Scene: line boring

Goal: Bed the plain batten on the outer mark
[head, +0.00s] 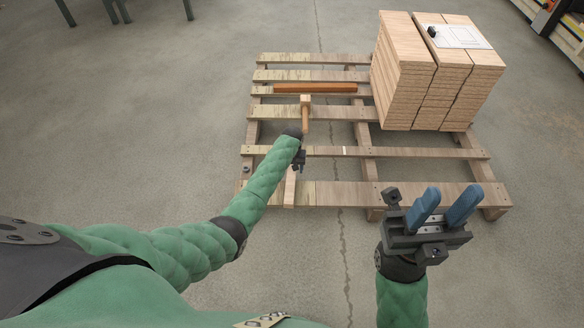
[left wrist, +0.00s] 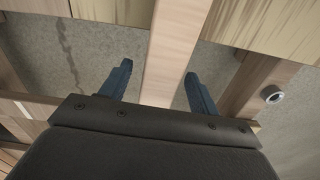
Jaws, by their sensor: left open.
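In the left wrist view the pale batten (left wrist: 172,50) runs between the fingers of my left gripper (left wrist: 157,72), with gaps on both sides. My left gripper (head: 298,163) is open, pointing down over it. A short pale mark (head: 345,151) shows on a slat right of that gripper. I cannot tell whether it is the outer mark. My right gripper (head: 452,200) is open and empty, off the pallet's front edge.
The slatted pallet (head: 420,153) lies on concrete. A reddish-brown bar (head: 316,88) lies along its back slats. A tall board stack (head: 437,85) with a paper sheet (head: 459,37) fills the back right.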

